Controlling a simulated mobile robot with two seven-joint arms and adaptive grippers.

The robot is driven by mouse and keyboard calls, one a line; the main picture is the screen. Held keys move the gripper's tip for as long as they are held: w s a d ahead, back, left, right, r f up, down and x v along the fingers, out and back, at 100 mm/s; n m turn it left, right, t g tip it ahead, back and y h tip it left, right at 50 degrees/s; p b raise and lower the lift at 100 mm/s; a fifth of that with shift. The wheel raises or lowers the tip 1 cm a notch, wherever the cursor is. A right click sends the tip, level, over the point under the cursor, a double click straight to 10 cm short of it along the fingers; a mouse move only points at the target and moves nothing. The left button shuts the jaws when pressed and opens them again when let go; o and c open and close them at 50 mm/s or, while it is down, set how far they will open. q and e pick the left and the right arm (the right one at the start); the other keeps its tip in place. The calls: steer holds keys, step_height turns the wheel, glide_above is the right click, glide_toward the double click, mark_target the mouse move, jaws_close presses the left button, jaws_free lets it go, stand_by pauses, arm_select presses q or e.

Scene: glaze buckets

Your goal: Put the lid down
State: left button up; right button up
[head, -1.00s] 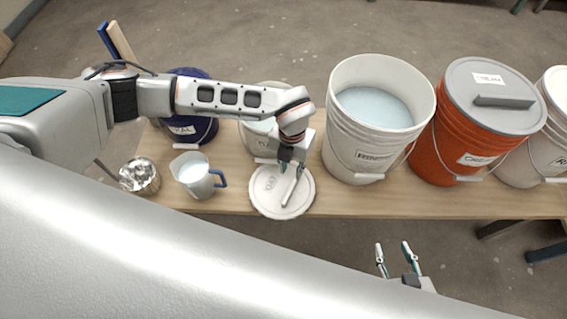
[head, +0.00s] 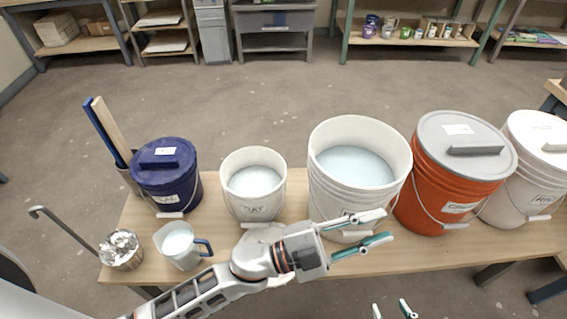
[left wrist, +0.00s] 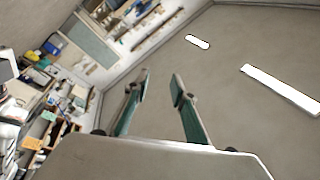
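The round white lid (head: 284,279) is mostly hidden behind my left arm in the head view. Only a pale sliver shows at the table's front edge, so I cannot tell exactly how it rests. My left gripper (head: 387,226) is open and empty, in front of the large white bucket (head: 322,190) and to the right of the lid. Its spread fingers (left wrist: 161,80) also show in the left wrist view with nothing between them. An uncovered smaller white bucket (head: 240,201) holds pale liquid. My right gripper (head: 391,308) is open and empty, low in the picture.
On the wooden table (head: 290,202) stand a lidded blue bucket (head: 170,180), a white jug (head: 178,246), a metal pot (head: 121,250), a lidded orange bucket (head: 440,185) and another lidded white bucket (head: 525,180). The floor beyond the table is clear.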

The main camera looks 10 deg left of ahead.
arm_select(q)
steer(key=w+a+f+n+t+y, duration=0.2)
steer(key=a+f+n+t+y, duration=0.1)
steer(key=a+f+n+y, duration=0.4)
steer(key=w+a+f+n+t+y, duration=0.2)
steer(key=a+f+n+t+y, duration=0.25)
steer(key=a, duration=0.55)
steer(key=s+a+f+n+g+y, duration=0.5)
steer(key=s+a+f+n, duration=0.1)
steer(key=s+a+f, duration=0.5)
step_height(320, 180, down, 4)
steer(key=a, duration=0.2)
steer(key=shift+s+a+g, duration=0.2)
steer(key=shift+a+g, duration=0.15)
